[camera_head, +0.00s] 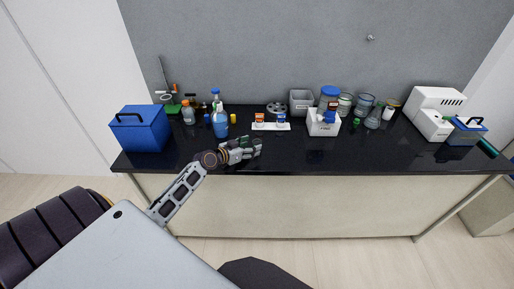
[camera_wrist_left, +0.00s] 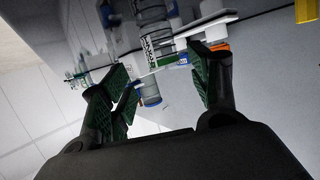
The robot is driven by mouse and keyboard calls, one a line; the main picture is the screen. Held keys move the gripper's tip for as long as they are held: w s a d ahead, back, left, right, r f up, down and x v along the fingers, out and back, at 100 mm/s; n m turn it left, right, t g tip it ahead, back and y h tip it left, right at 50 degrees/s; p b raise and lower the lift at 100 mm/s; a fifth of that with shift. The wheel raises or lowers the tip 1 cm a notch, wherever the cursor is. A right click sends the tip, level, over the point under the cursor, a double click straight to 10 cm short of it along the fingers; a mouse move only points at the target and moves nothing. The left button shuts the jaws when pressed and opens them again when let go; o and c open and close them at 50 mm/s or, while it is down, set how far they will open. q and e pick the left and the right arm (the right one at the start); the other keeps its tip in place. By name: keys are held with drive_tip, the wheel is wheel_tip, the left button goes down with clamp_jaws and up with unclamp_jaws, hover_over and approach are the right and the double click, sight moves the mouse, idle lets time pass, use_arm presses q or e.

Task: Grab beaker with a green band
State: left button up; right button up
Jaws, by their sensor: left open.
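Two clear beakers stand at the back of the black bench, right of centre: one with a pale, possibly greenish band (camera_head: 345,103) and one with a bluish band (camera_head: 364,104). They are too small to be sure of the band colours. My left gripper (camera_head: 253,147) is open and empty over the front of the bench, well left of and nearer than the beakers. In the left wrist view its green-padded fingers (camera_wrist_left: 160,65) are spread. Clear vessels show beyond them, one with a blue rim (camera_wrist_left: 151,101). My right gripper is out of view.
A white tray with small jars (camera_head: 269,126) lies behind my gripper. The right front bench is clear.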

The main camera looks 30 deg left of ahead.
sight(260, 141)
use_arm(q)
drive_tip(key=shift+w+f+p, duration=0.2)
drive_tip(key=shift+w+p, duration=0.25)
drive_tip(key=shift+w, duration=0.8)
drive_tip(key=shift+p+x, duration=0.3)
drive_tip(key=shift+x, duration=1)
drive_tip(key=c, duration=1.1)
drive_tip(key=shift+r, duration=0.1)
wheel_tip(260, 141, up, 10)
